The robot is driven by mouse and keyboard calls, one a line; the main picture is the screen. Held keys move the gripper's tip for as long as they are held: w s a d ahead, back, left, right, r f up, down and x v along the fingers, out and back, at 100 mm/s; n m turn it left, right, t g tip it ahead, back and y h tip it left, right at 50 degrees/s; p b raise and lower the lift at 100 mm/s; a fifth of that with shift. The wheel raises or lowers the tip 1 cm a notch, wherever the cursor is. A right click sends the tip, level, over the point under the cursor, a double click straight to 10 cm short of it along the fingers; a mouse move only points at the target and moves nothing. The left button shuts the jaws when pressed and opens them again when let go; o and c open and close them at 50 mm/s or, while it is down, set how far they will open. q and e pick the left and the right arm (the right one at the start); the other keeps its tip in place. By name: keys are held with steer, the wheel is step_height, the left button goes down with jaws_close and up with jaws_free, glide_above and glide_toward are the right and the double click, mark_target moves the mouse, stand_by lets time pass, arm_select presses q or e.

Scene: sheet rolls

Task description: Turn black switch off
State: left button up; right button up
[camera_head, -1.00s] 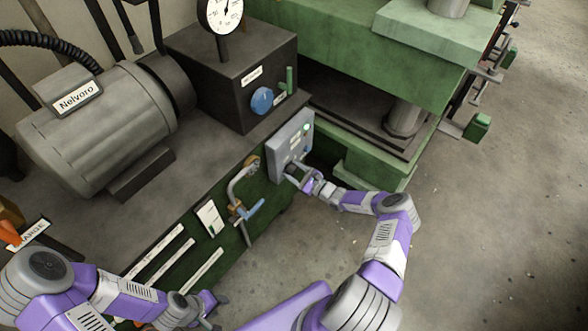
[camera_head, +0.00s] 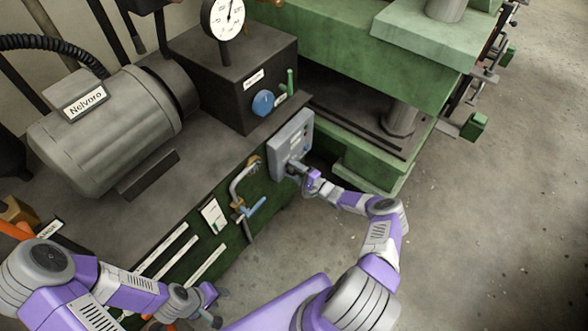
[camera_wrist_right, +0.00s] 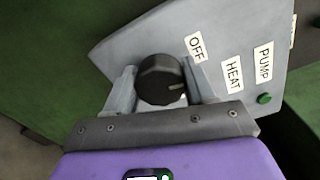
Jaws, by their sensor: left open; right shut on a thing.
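The black switch (camera_wrist_right: 160,80) is a round knob on the grey control panel (camera_head: 280,136). In the right wrist view it sits between the two fingers of my right gripper (camera_wrist_right: 160,88), which is shut on it. A pale mark shows at the knob's lower right edge. In the head view my right gripper (camera_head: 296,170) is at the panel's lower part and hides the switch. My left gripper (camera_head: 212,304) is open and empty at the lower left.
A small green lamp (camera_wrist_right: 264,98) is near the PUMP label. A blue knob (camera_head: 263,102) is on the dark box behind the panel. The green press (camera_head: 360,50) stands behind; the floor at right is clear.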

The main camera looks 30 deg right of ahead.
mark_target(296, 171)
steer(key=shift+n, duration=0.9)
steer(key=shift+f, duration=0.1)
steer(key=o, duration=1)
steer(key=p+v, duration=0.2)
steer(key=v, duration=0.4)
steer(key=shift+s+d, duration=0.15)
steer(key=shift+s, duration=0.2)
steer(key=shift+s+d, duration=0.15)
steer(key=shift+s, duration=0.3)
